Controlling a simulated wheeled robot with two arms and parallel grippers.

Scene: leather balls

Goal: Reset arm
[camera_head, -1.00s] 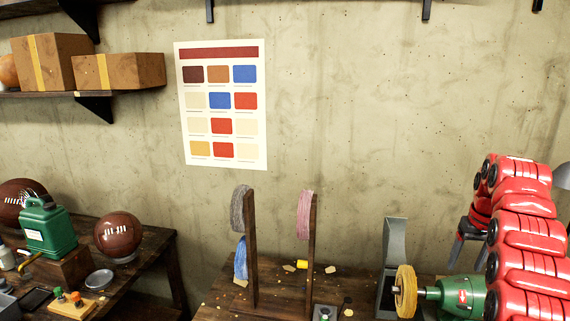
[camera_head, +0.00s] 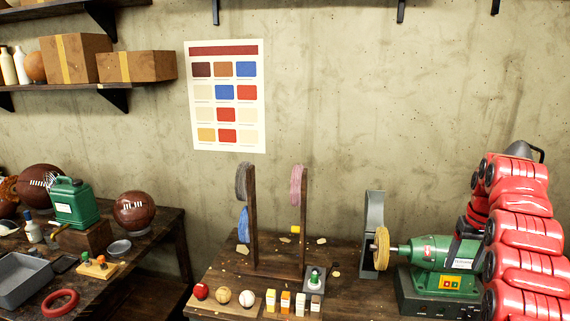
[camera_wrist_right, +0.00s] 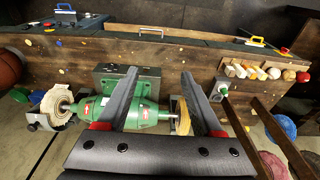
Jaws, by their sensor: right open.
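My right arm (camera_head: 518,225), red with black joints, stands folded at the right edge of the head view. My right gripper (camera_head: 464,238) points down beside the green bench grinder (camera_head: 430,252). In the right wrist view my right gripper (camera_wrist_right: 160,76) shows two dark fingers spread apart with nothing between the tips. The grinder (camera_wrist_right: 135,113) lies beyond the fingers there, with its tan wheel partly behind one finger. I cannot tell the gap between fingers and grinder. My left arm and gripper are in neither view.
Wooden stand (camera_head: 252,225) with yarn-like coils rises left of the grinder. A red ball (camera_head: 201,291), baseballs and small coloured blocks line the bench front. The left table holds footballs, a green canister (camera_head: 75,203) and a grey tray (camera_head: 22,280). Boxes sit on a wall shelf (camera_head: 120,81).

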